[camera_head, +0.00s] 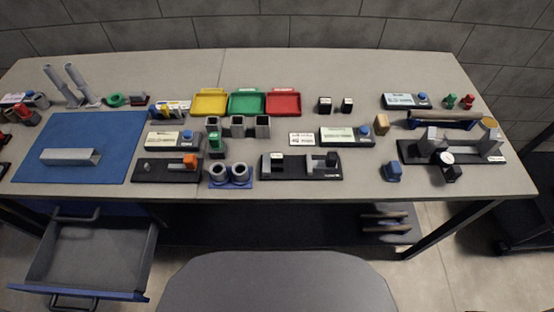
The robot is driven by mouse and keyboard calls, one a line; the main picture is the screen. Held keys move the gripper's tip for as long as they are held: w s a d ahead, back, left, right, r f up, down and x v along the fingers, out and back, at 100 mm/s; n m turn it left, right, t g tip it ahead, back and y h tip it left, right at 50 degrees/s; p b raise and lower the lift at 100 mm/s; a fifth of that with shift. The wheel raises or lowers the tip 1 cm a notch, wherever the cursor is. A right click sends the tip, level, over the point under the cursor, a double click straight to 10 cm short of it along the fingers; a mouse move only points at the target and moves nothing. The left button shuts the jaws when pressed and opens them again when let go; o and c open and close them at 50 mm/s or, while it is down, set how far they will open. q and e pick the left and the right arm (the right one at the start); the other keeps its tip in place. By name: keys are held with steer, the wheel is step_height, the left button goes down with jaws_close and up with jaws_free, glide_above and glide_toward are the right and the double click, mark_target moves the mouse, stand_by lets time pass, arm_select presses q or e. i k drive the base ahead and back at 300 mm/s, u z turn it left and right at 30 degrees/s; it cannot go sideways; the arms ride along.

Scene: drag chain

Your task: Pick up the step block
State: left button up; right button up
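No block is clearly recognisable as the step block at this size. Candidates are a light grey metal bar (70,157) lying on the blue mat (110,125) at the left, a tan block (382,123) standing right of centre, and a small dark blue block (392,172) near the front edge at the right. Neither of my grippers shows in this view, and nothing is being held in the frame.
The grey table (290,65) is crowded. Yellow (209,102), green (247,103) and red (283,103) trays sit at the back. A black fixture (484,154) stands at the right. An open drawer (92,255) juts out at front left. Much of the blue mat is bare.

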mark_target(276, 158)
steer(key=u, duration=3.05)
steer(key=k, duration=2)
steer(key=z, duration=1.65)
steer(key=i, duration=0.5)
steer(key=z, duration=0.1)
